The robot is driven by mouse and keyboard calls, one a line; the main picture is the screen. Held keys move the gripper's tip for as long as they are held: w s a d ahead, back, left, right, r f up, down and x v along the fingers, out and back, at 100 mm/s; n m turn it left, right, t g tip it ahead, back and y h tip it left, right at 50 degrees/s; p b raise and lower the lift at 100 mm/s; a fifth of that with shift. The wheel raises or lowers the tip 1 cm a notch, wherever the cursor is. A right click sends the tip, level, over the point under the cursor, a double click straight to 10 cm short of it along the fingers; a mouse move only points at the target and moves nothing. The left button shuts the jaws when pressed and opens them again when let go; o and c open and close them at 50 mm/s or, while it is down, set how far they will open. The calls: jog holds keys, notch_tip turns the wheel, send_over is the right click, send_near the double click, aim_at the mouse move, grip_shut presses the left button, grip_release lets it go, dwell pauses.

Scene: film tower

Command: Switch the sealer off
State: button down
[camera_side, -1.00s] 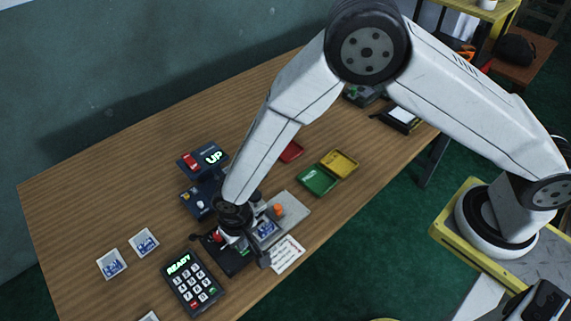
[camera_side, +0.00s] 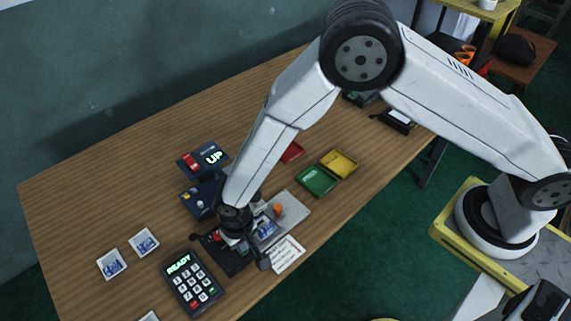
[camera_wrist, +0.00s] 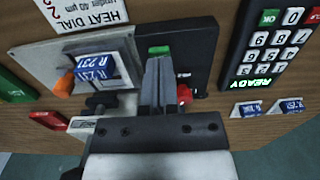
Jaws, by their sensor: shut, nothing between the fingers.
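A black panel (camera_wrist: 195,45), which looks like the sealer's base, carries a small green part (camera_wrist: 158,50) and a red knob (camera_wrist: 184,94). In the side view the panel (camera_side: 226,262) is partly behind my gripper. My gripper (camera_wrist: 159,66) is shut and empty, with its fingertips just short of the green part in the wrist view; I cannot tell whether they touch it. The red knob lies just right of the fingers. A grey plate (camera_side: 295,208) beside the panel bears a blue-and-white labelled piece (camera_wrist: 97,67) and an orange knob (camera_wrist: 63,84).
A keypad (camera_side: 192,284) reading READY stands close to the panel. A blue unit (camera_side: 203,158) reads UP. Green (camera_side: 316,181), yellow (camera_side: 341,163) and red (camera_side: 291,152) trays lie beyond. A HEAT DIAL card (camera_wrist: 85,12) lies at the front edge.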

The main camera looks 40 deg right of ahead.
jog(key=shift+f, duration=0.45)
dwell(0.4)
jog(key=shift+r, duration=3.55)
jog(key=shift+d, duration=0.1)
jog(key=shift+w+d+r, duration=0.15)
jog(key=shift+w+r, duration=0.05)
jog(key=shift+r, duration=0.05)
jog(key=shift+t+y, duration=0.3)
jog(key=shift+t, duration=0.3)
jog(key=d+r, duration=0.1)
jog(key=d, duration=0.1)
jog(key=w+d+r, duration=0.1)
jog(key=d+r, duration=0.1)
jog(key=w+d+r, duration=0.1)
jog(key=d+r, duration=0.1)
jog(key=d, duration=0.1)
jog(key=shift+w+r, duration=0.2)
jog(key=shift+r, duration=0.05)
jog(key=s+d+r, duration=0.2)
jog(key=s+d, duration=0.1)
jog(key=d, duration=0.4)
jog(key=s+d+r+t, duration=0.1)
jog(key=s+d+r, duration=0.2)
jog(key=d, duration=0.4)
jog(key=s+d+r, duration=0.3)
jog(key=s+d, duration=0.1)
jog(key=d, duration=0.3)
